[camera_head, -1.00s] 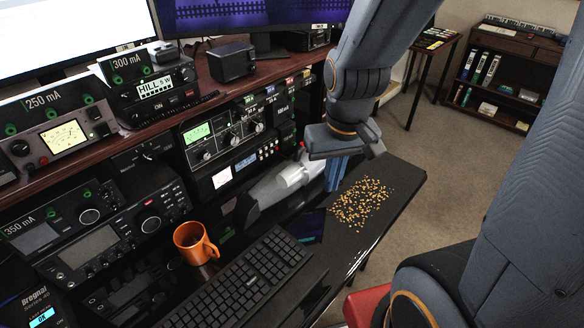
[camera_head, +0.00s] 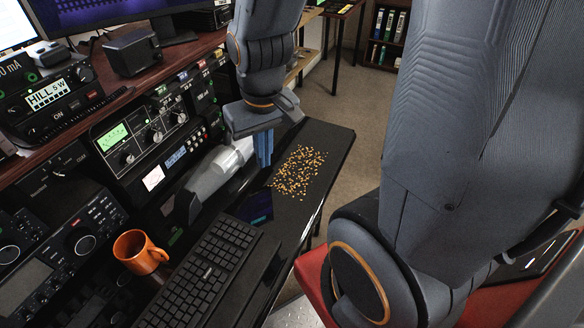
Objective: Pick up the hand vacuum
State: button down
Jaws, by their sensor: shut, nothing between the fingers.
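The hand vacuum (camera_head: 212,172) is grey and white and lies on the black desk, against the radio gear behind it. Its dark end points toward the lower left. Its far upper-right end is partly hidden behind my gripper. My gripper (camera_head: 264,163) has blue fingers that point down at the desk, just right of the vacuum's far end. The fingers are together and hold nothing. I cannot tell whether they touch the vacuum or the desk.
Many small tan crumbs (camera_head: 299,172) are scattered on the desk right of my gripper. A black keyboard (camera_head: 204,272) lies in front. An orange mug (camera_head: 140,252) stands left of it. Radio equipment (camera_head: 157,133) and a shelf line the back.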

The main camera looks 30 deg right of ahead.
aim_at(223, 162)
jog(key=u, duration=1.45)
jog(key=k, duration=1)
jog(key=z, duration=1.95)
jog(key=i, duration=0.5)
jog(key=z, duration=0.05)
